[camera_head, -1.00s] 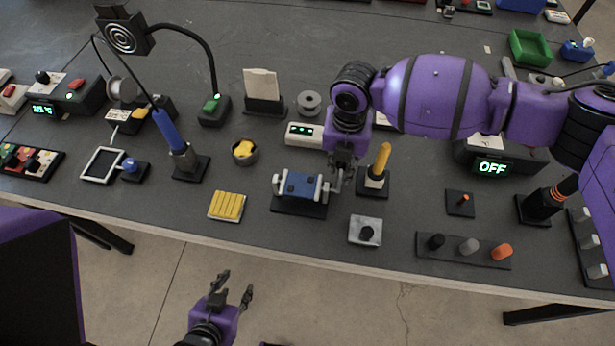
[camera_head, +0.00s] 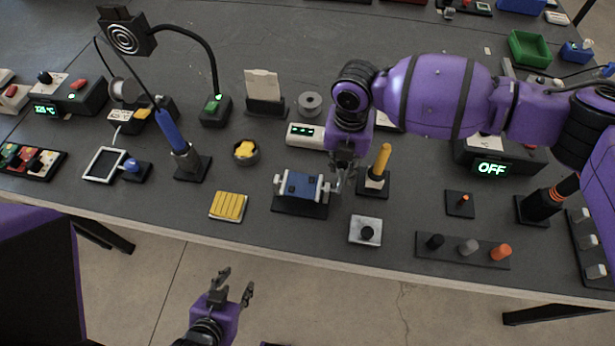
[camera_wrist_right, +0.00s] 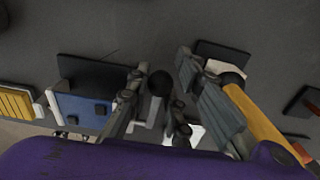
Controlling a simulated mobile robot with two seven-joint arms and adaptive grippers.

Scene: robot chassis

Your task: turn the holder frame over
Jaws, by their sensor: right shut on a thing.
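The holder frame (camera_head: 301,186) holds a blue board with dark parts between two light end supports, on a black base (camera_head: 298,209) near the table's front edge. My right gripper (camera_head: 342,180) is at its right-hand end, shut on the side knob, which the fingers partly hide. In the right wrist view the blue board (camera_wrist_right: 82,107) is left of the fingers, and the dark-tipped knob (camera_wrist_right: 159,84) shows between my right gripper's fingers (camera_wrist_right: 165,105). My left gripper (camera_head: 236,283) is open and empty, low in front of the table edge.
A yellow-handled tool (camera_head: 380,162) stands in a holder close to the right of my right gripper. A grey block with a black knob (camera_head: 366,231) lies to the front right. A yellow ribbed block (camera_head: 229,206) lies left of the holder frame. A small white device (camera_head: 306,136) is behind it.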

